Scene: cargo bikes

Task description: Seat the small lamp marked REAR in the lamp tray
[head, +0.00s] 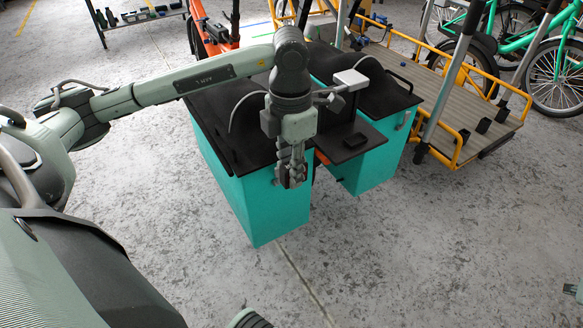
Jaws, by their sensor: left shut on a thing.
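My left gripper (291,178) points down in front of the teal box with the black lid. Its fingers are shut on a small dark thing, probably the small lamp (292,183); the fingers mostly hide it, and no REAR marking is readable. A black flat shelf (343,151) sits just right of the gripper between two teal boxes, with a small dark block (355,141) on it. I cannot tell for sure whether this shelf is the lamp tray.
The left teal box (270,212) and right teal box (370,165) have black tops. A white lamp-like head (350,79) stands above them. A cargo bike with a wooden deck (450,100) and yellow rails is at right.

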